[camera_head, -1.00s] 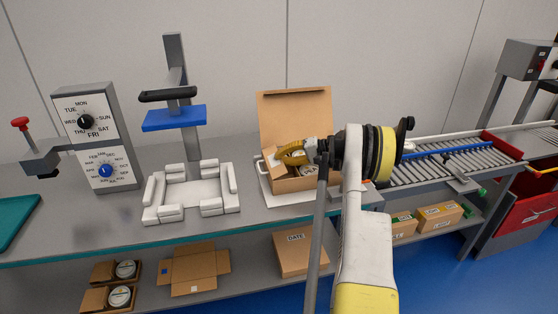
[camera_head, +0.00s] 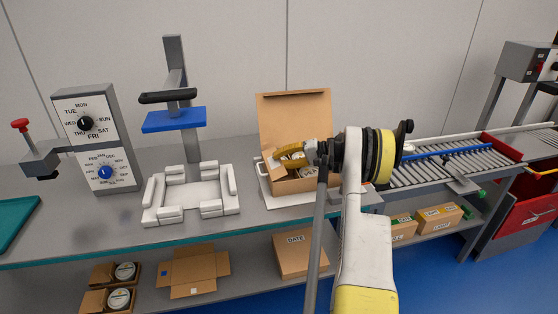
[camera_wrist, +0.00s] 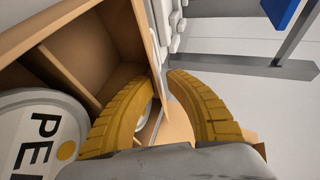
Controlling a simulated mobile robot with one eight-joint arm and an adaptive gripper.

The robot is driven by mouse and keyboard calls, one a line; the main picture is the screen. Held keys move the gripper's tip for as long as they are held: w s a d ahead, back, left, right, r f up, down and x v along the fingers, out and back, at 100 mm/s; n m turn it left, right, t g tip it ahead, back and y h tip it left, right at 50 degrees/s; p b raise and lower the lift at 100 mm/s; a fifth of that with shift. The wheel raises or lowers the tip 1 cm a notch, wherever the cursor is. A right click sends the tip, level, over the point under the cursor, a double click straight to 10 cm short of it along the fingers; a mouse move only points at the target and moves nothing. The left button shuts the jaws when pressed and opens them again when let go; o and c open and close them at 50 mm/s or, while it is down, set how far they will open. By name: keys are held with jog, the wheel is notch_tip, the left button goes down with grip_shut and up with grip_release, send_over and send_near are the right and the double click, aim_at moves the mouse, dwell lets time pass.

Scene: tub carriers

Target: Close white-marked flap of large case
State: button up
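The large cardboard case (camera_head: 295,184) stands on the bench with its tall back lid (camera_head: 296,115) upright. My gripper (camera_head: 281,156) has yellow fingers over the case's left part. In the wrist view, my gripper (camera_wrist: 162,74) is open, its curved fingertips a small gap apart beside a cardboard edge. I cannot tell whether it touches that edge. No white mark can be made out on a flap; the fingers hide part of the left side.
A white fixture (camera_head: 190,193) stands left of the case, below a blue press plate (camera_head: 174,118). The roller conveyor (camera_head: 440,165) lies to the right. Smaller boxes, including one marked "DATE" (camera_head: 296,255), sit on the lower shelf. Bare bench lies in front of the fixture.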

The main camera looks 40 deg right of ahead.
jog(key=v, duration=0.8)
